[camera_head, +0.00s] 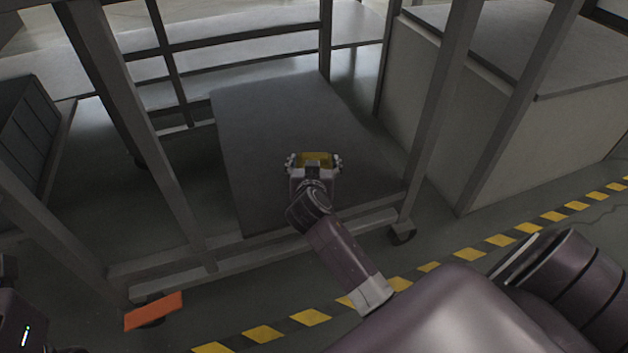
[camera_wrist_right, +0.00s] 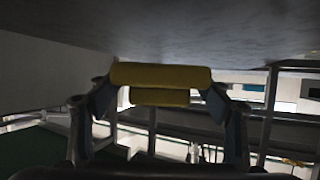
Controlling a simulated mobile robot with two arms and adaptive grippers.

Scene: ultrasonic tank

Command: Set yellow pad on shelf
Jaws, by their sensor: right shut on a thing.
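The yellow pad (camera_head: 316,158) is between the fingers of my right gripper (camera_head: 314,163), over the grey shelf board (camera_head: 262,125) of the wheeled metal rack. In the right wrist view the yellow pad (camera_wrist_right: 160,75) spans the gap between the two fingers of my right gripper (camera_wrist_right: 160,98), which is shut on it. The grey shelf surface (camera_wrist_right: 190,35) fills the top of that view, close to the pad. I cannot tell whether the pad touches the shelf. My left gripper does not show clearly.
Rack posts (camera_head: 447,90) stand on both sides of the shelf board. A large pale cabinet (camera_head: 430,110) is at the right. An orange piece (camera_head: 153,311) is at the rack's lower left. Yellow and black floor tape (camera_head: 470,254) runs in front. The board around the gripper is bare.

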